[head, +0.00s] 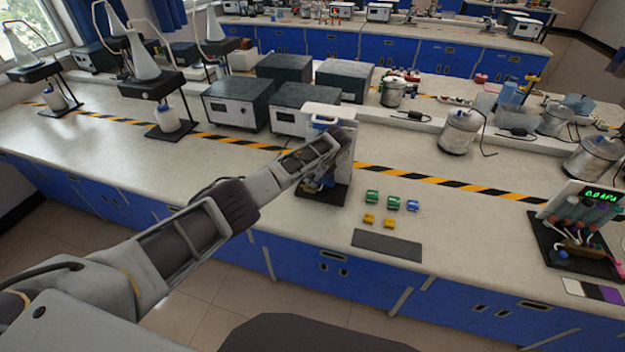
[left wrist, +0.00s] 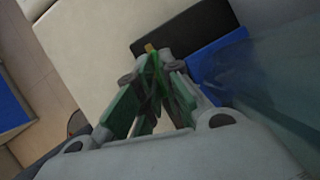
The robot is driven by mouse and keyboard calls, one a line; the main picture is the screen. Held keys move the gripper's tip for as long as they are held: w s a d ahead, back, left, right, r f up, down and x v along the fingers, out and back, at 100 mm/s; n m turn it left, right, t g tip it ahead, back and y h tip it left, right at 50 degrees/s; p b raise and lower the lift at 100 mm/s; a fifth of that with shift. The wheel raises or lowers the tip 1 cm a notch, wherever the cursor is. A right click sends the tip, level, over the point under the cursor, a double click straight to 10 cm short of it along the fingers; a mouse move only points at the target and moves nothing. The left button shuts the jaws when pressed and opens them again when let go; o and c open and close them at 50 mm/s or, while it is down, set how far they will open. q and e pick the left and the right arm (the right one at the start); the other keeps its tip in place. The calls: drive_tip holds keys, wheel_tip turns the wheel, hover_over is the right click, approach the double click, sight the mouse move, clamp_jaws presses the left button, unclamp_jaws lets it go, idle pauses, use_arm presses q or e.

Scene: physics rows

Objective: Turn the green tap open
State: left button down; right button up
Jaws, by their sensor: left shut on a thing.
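My left gripper (head: 320,184) reaches over the bench to a stand with a white upright panel (head: 345,165) and a black base. My arm hides much of the stand, and the tap does not show clearly in the head view. In the left wrist view, the fingers of my left gripper (left wrist: 153,68) come together on a small green piece with a yellowish end (left wrist: 151,48), which looks like the green tap. The fingers cover most of it, so its turn angle cannot be told. My right gripper is not in view.
Green blocks (head: 372,196), a blue block (head: 413,206) and yellow blocks (head: 369,218) lie right of the stand, behind a dark mat (head: 387,245). Grey boxes (head: 304,108) stand behind.

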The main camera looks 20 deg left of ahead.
use_arm(q)
drive_tip(key=shift+r, duration=0.1)
drive_tip(key=c, duration=1.6)
unclamp_jaws()
drive_tip(key=shift+d+r, duration=0.25)
drive_tip(key=shift+r, duration=0.35)
drive_tip(key=s+d+r, duration=0.1)
drive_tip(key=s+d, duration=0.1)
drive_tip(key=d, duration=0.4)
drive_tip(key=s+d+r, duration=0.2)
drive_tip(key=d, duration=0.4)
drive_tip(key=shift+d+r, duration=0.15)
drive_tip(key=shift+d, duration=0.25)
drive_tip(key=shift+o, duration=0.5)
